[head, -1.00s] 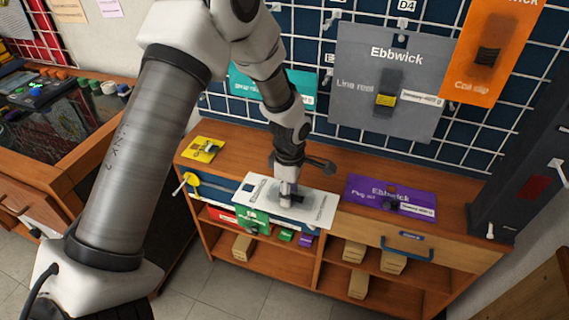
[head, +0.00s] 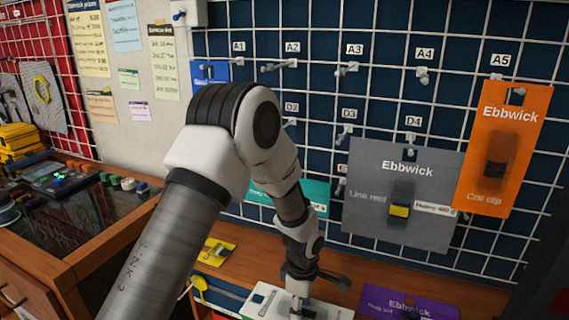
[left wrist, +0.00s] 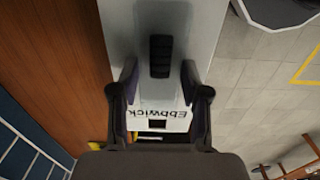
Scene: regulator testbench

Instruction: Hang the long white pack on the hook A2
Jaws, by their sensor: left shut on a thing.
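The long white pack (head: 262,300) is at the bottom of the head view, at the wooden counter, partly cut off by the frame edge. My left gripper (head: 299,306) points down and is shut on it. In the left wrist view, the white pack (left wrist: 163,95) with its black part and upside-down "Ebbwick" print lies between the fingers of the left gripper (left wrist: 159,72). A dark slot shows at its near end. I cannot tell whether it touches the counter. Hook A2 (head: 278,67) sticks out from the grid in the top row, empty, under its label. My right gripper is out of view.
A blue pack (head: 207,73) hangs at A1, left of A2. A grey pack (head: 375,205) and an orange pack (head: 508,140) hang to the right. A teal pack (head: 318,196) hangs low behind my arm. A purple pack (head: 410,306) lies on the counter (head: 345,275).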

